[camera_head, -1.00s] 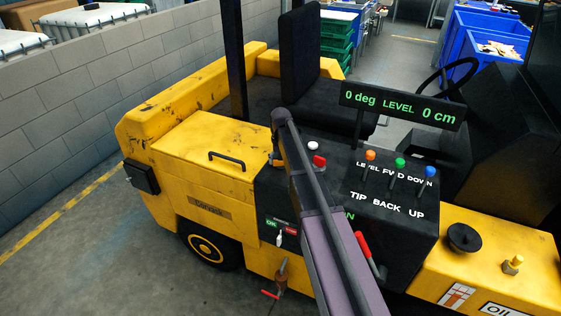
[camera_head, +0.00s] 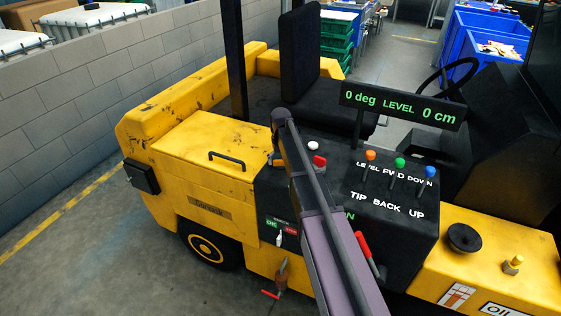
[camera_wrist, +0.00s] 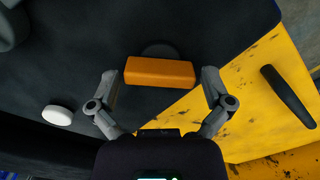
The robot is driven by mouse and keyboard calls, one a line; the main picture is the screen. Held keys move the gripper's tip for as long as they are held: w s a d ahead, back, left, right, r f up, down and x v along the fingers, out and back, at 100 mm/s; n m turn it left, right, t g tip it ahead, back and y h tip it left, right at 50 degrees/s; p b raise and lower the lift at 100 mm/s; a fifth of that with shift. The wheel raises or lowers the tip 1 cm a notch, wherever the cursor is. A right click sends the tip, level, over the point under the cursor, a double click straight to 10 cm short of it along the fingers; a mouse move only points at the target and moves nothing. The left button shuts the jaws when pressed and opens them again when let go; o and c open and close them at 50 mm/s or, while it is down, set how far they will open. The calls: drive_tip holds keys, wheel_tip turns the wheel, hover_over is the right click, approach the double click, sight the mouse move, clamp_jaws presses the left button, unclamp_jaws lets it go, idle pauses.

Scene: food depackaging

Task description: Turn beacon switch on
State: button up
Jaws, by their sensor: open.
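An orange bar-shaped switch handle (camera_wrist: 160,72) sits on a round dark base on the black console in the wrist view. I cannot read a beacon label on it. My gripper (camera_wrist: 160,80) is open, with one finger beside each end of the orange handle. I cannot tell whether the fingers touch it. In the head view, the orange handle (camera_head: 278,160) shows only partly beside my arm, and the fingers are mostly hidden. A small lever switch (camera_head: 279,239) with green and red labels is on the console's front; its lettering is too small to read surely.
A white button (camera_head: 313,146) and a red knob (camera_head: 319,161) are close to my arm. Orange, green and blue levers (camera_head: 399,163) stand farther right under a display (camera_head: 402,106). A black grab handle (camera_head: 227,160) rises from the yellow cover (camera_head: 190,155).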

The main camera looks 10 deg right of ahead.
sight(281, 160)
drive_tip(key=n, duration=1)
wheel_tip(281, 160, up, 14)
drive_tip(key=p, duration=1.4)
drive_tip(key=s+f+m+b, duration=0.3)
drive_tip(key=s+f+b, duration=0.1)
drive_tip(key=s, duration=0.6)
drive_tip(key=s+f+m+b, duration=0.4)
drive_tip(key=s, duration=0.6)
drive_tip(key=s+f+m+b, duration=0.3)
drive_tip(key=s+f+b, duration=0.1)
drive_tip(key=s, duration=0.6)
drive_tip(key=shift+s+a+f+m+b, duration=0.2)
drive_tip(key=shift+s+f+m+b, duration=0.05)
drive_tip(key=shift+f+m+b, duration=0.1)
drive_tip(key=shift+s, duration=0.1)
